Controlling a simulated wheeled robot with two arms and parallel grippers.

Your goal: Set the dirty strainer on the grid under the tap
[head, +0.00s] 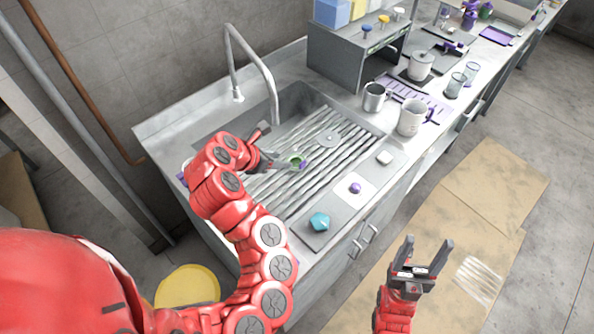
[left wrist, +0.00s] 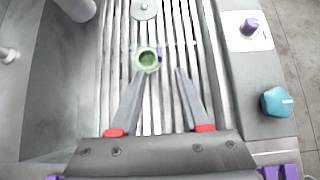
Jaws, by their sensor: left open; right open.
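The strainer (head: 297,162) is a small round cup with a green-stained inside and a purple part at its side. It rests on the ribbed metal grid (head: 333,158) in the sink, and it also shows in the left wrist view (left wrist: 148,59). The curved grey tap (head: 252,50) rises at the back left of the sink. My left gripper (head: 274,160) is over the grid, open and empty. In the left wrist view its fingers (left wrist: 157,73) point toward the strainer, which sits just beyond the left fingertip. My right gripper (head: 427,252) is open and empty over the floor.
A round metal disc (head: 328,137) lies on the grid. A teal object (head: 319,222), a purple knob on a white plate (head: 361,191) and a white block (head: 384,157) line the sink's front ledge. A metal mug (head: 374,97) and white mug (head: 412,117) stand to the right.

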